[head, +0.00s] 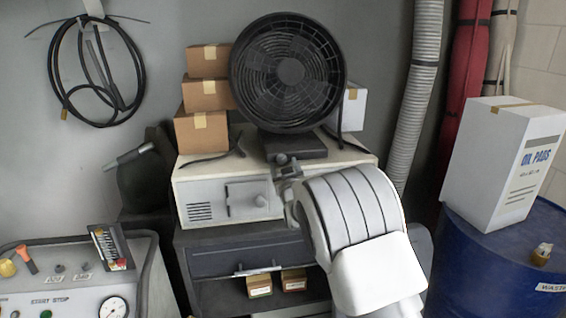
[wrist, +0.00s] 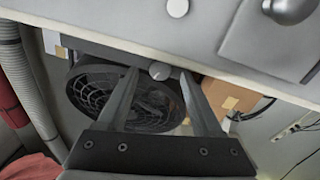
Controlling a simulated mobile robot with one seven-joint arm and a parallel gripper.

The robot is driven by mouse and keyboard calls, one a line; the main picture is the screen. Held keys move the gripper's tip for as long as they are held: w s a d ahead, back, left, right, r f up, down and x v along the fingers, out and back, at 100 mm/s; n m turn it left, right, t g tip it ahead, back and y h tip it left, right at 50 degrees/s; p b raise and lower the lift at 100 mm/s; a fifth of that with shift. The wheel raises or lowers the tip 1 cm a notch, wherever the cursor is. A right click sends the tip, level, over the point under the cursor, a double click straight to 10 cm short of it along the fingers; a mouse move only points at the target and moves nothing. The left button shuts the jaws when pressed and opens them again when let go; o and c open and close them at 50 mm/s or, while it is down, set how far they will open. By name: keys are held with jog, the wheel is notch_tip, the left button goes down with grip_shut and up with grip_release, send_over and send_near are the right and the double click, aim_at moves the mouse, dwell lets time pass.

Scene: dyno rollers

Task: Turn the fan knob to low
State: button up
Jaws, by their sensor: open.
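The black round fan (head: 290,72) stands on its dark base (head: 297,147) on top of a cream cabinet. In the wrist view the fan (wrist: 90,92) appears upside down. In the head view my gripper (head: 287,170) is small, in front of the fan base, and partly hidden by my arm. The knob's setting cannot be read.
The cream cabinet (head: 190,190) lies close below my gripper; its front has a handle and a round knob (wrist: 177,8). Cardboard boxes (head: 206,92) are stacked left of the fan. A grey hose (head: 416,90) hangs at right. A blue drum (head: 480,262) carries a white box (head: 500,150).

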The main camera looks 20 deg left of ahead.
jog(key=shift+x, duration=0.9)
jog(key=shift+c, duration=0.2)
jog(key=shift+f, duration=0.1)
grip_shut()
